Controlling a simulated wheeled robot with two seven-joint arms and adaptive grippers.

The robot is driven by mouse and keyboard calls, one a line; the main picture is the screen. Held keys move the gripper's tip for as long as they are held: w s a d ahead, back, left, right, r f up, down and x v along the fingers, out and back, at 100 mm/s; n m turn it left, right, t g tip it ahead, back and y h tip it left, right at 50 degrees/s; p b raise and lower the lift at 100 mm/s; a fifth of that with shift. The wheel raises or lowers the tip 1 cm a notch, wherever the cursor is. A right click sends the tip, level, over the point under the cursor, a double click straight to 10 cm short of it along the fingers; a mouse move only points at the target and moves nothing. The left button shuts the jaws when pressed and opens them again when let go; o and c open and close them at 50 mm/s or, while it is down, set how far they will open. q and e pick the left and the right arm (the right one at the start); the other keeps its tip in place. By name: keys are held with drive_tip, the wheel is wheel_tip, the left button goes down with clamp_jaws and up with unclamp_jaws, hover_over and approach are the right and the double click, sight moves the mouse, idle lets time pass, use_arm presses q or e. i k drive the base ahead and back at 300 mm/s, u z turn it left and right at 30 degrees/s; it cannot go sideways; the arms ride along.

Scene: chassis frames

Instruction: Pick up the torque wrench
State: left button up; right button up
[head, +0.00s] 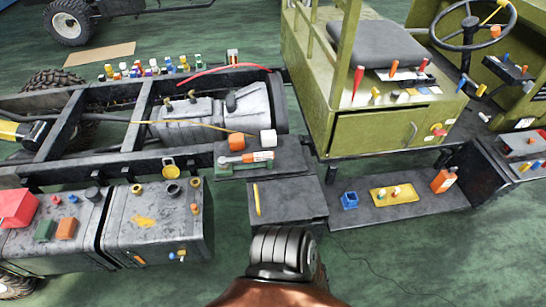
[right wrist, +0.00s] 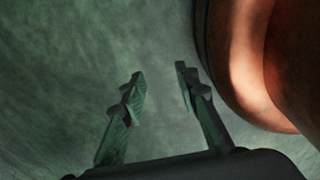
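I cannot tell for sure which thing is the torque wrench. A tool with a silver body and an orange end (head: 246,158) lies on the dark step beside the engine, in the head view. A thin yellow stick-like piece (head: 257,199) lies on the lower dark plate in front of it. In the right wrist view my right gripper (right wrist: 160,75) has its two fingers apart with nothing between them, over a blurred green floor. A dark ribbed part of mine shows at the bottom middle of the head view. My left gripper is not in view.
The vehicle frame with a grey engine (head: 187,122) fills the left. A green cab with a black seat (head: 377,43) stands at the right. Green floor is open in front.

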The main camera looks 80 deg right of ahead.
sight(223, 163)
drive_tip(key=z, duration=2.4)
